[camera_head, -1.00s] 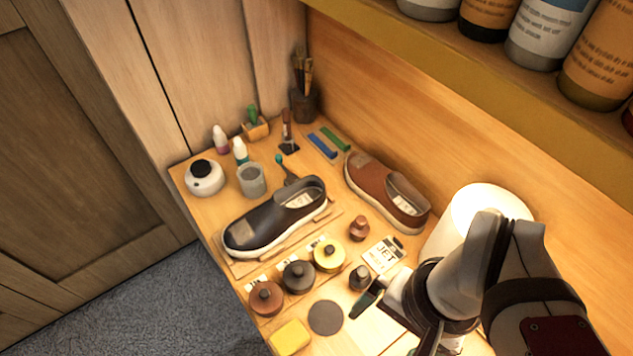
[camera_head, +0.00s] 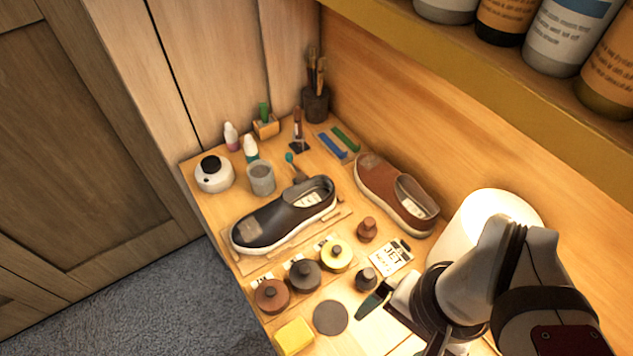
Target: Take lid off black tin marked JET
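A round black tin (camera_head: 305,275) with a knob on top stands in the front row, between a brown tin (camera_head: 271,296) and a yellow tin (camera_head: 335,255). Its lid appears to be on. Small labels lie behind the tins, too small to read. A white card (camera_head: 391,257) that reads JET lies to the right, by a small dark bottle (camera_head: 367,280). My gripper (camera_head: 374,301) is low over the table at the lower right, apart from the black tin. One dark finger shows; the rest is hidden by the arm, so its opening is unclear.
A black shoe (camera_head: 283,217) rests on a board behind the tins, with a brown shoe (camera_head: 396,193) further right. A yellow sponge (camera_head: 294,337) and a dark round disc (camera_head: 330,317) lie in front. A white cylinder (camera_head: 490,225) glows beside my arm. A shelf (camera_head: 470,85) overhangs the right.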

